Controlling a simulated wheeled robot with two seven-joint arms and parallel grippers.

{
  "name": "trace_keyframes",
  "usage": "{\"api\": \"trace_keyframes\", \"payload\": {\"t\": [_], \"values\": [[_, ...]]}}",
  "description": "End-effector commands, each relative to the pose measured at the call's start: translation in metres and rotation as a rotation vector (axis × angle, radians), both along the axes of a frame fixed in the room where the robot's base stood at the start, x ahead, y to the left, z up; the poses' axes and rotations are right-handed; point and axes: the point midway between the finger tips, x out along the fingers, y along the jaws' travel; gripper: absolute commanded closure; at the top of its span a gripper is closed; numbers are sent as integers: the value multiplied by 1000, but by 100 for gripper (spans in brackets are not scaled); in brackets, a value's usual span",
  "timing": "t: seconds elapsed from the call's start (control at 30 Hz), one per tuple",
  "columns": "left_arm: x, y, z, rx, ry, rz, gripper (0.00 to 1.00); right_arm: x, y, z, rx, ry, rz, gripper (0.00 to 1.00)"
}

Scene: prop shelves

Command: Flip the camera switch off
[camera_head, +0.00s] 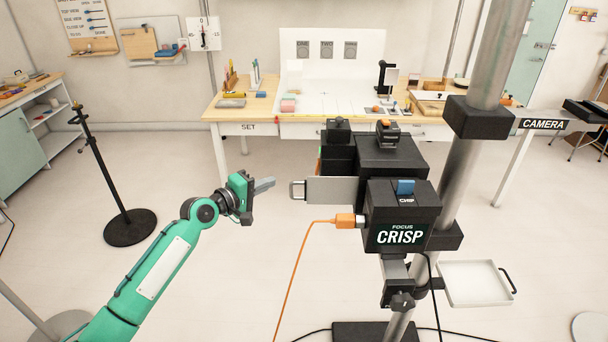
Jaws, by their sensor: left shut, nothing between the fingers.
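A black boxy camera (390,158) sits on a metal stand right of centre. Its front box reads "FOCUS CRISP". A blue tab (405,187) stands on top of that box, above a small white label. A black and orange part (388,133) sits on top of the camera's rear; I cannot tell which of these is the switch. A grey plate with a handle (330,190) juts out of the camera's left side. My left gripper (268,184) is shut and empty, just left of the plate's handle and apart from it. My right gripper is not in view.
An orange cable (292,270) plugs into the camera box's left side and hangs down. A thick metal pole (460,180) rises right of the camera. A white tray (470,284) is at lower right. A black stand (127,222) is at left. A set table (270,115) stands behind.

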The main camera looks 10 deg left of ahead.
Motion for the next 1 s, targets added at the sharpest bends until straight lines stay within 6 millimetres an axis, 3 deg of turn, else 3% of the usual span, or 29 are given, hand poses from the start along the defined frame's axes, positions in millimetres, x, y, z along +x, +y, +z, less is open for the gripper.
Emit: {"api": "trace_keyframes", "payload": {"t": [0.47,0.7,1.0], "values": [[72,-48,-7,0,2,-1,100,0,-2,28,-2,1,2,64],[76,-77,-11,0,0,-1,100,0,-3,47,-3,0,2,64],[77,-85,-15,1,0,-1,100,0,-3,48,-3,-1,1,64]]}}
